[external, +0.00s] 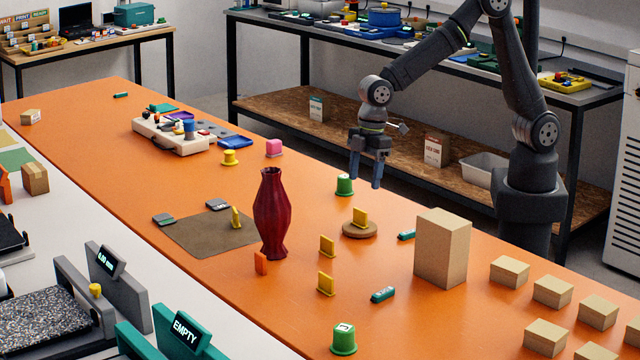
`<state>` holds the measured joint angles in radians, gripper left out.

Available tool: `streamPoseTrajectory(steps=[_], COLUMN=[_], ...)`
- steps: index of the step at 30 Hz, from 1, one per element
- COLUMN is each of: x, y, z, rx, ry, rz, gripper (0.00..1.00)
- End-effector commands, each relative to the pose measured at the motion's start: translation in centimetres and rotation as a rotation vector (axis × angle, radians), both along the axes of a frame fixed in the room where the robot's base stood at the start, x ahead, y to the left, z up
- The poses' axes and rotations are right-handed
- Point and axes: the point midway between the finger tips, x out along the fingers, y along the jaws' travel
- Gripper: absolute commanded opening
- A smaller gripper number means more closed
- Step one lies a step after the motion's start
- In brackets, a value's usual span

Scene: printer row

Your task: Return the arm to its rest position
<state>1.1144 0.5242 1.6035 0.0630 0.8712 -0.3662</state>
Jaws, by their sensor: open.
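My gripper (366,183) hangs over the far side of the orange table (200,280), with its fingers pointing down. Its two fingers are apart and nothing is between them. A green cup-like piece (344,187) stands just left of the fingertips in the picture; I cannot tell how close it is in depth. My arm reaches left from its base at the table's far right edge.
A tall dark red vase (271,215) stands mid-table. Right of it are a round brown stand (360,229) with a yellow piece, a tall cardboard box (442,248) and several small boxes. A printer marked EMPTY (184,331) is at the front.

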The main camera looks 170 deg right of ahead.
Motion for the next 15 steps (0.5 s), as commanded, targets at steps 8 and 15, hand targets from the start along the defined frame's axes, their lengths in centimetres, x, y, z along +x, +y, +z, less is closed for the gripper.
streamPoseTrajectory(steps=[8,15], x=[0.5,1.0], y=[-0.5,-0.9], z=[-5.5,-9.8], rx=[0.005,0.004], ry=[0.002,0.001], rz=[0.0,0.0], gripper=[0.64,0.64])
